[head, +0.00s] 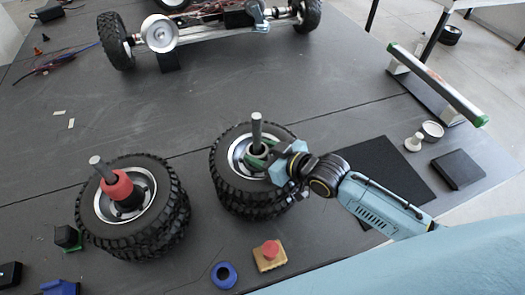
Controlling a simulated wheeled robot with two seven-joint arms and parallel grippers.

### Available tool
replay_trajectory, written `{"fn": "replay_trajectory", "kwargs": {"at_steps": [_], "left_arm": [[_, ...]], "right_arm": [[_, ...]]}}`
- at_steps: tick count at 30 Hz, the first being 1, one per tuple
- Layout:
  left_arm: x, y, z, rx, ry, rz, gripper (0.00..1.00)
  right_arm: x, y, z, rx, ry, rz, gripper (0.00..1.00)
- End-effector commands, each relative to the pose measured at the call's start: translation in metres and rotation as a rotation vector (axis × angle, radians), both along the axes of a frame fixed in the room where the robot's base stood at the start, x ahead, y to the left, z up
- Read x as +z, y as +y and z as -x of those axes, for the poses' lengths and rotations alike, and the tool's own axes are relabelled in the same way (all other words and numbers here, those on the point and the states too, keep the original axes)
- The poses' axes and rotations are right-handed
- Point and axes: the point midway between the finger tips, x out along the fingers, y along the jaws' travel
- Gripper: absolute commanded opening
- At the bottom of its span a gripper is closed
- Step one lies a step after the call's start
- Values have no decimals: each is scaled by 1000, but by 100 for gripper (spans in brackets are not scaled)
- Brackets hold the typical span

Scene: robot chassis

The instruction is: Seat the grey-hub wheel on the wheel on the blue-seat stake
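Two stacks of black knobby tyres stand on the dark table, each around an upright grey stake. In the right stack the upper wheel (222,172) has a pale grey rim and lies about level on the tyre below, with the stake (256,130) rising through its centre. My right gripper (258,154) reaches in from the right, with its green fingers at the hub beside the stake. Its grip on the hub is not clear. The left stack's top wheel (150,215) has a red collar (117,187) around its stake (100,167). No blue seat shows under either stack. My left gripper is out of view.
A wheeled chassis (215,35) stands at the back. A blue ring (224,275) and a red button on a yellowish block (270,258) lie in front. A black mat (375,165), a black box (458,169) and small white cups (432,130) lie right. The table's middle back is mostly clear.

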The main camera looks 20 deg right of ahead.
Motion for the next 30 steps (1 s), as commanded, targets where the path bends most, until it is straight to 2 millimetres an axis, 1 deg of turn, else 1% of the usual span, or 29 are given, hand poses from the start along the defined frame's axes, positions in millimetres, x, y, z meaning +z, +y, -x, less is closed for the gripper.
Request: {"fn": "replay_trajectory", "kwargs": {"at_steps": [1, 4, 5, 10, 11, 16, 20, 24, 30], "left_arm": [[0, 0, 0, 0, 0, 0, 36], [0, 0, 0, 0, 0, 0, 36], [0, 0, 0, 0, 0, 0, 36], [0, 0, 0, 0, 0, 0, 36], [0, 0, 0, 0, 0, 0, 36], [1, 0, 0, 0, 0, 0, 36], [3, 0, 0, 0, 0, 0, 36], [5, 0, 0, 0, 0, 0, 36], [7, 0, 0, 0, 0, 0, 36]], "right_arm": [[-1, 0, 0, 0, 2, 0, 58], [-2, 0, 1, 0, 4, 1, 71], [-2, 0, 1, 0, 5, 2, 73], [-2, 0, 1, -1, 7, 2, 73], [-9, -1, 4, -1, 23, 9, 73], [-4, -5, 9, -1, 17, 8, 73], [5, -15, 25, 1, 15, 8, 73], [18, -30, 50, 2, 13, 7, 73], [34, -49, 80, 1, 11, 7, 73]]}}
